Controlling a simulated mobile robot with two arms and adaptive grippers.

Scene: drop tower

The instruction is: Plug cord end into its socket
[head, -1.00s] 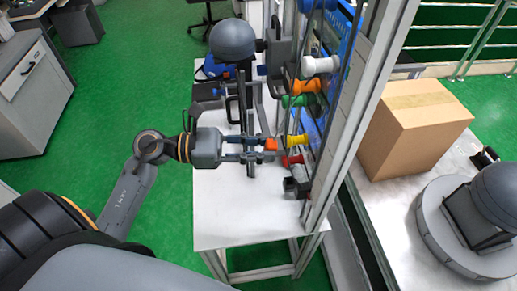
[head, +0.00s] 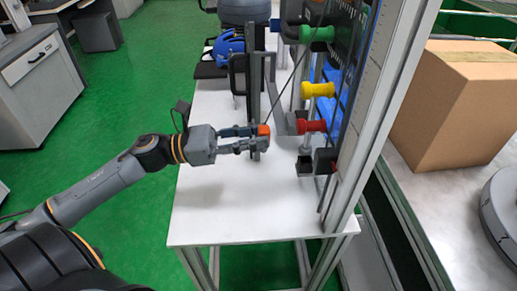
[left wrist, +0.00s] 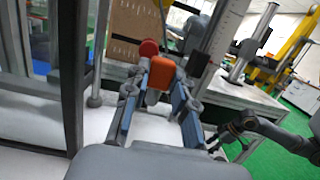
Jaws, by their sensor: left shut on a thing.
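My left gripper (head: 262,135) is shut on a small orange block (head: 263,130), apparently the cord end, above the white table. The block also shows between the fingertips in the left wrist view (left wrist: 162,73). A thin dark line runs up and right from near it in the head view, perhaps the cord. A red spool-shaped fitting (head: 311,127) on the panel side is right of the block, with a gap between. A round red part (left wrist: 148,48) shows just beyond the block in the left wrist view. I cannot make out a socket opening. A dark arm (left wrist: 275,132), likely my right, shows at right there; its jaws are unclear.
Yellow (head: 318,90) and green (head: 317,33) spool-shaped fittings stick out above the red one. A dark upright post (head: 256,85) stands behind the gripper. The metal frame (head: 375,110) bounds the right. The white table (head: 230,205) is clear in front.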

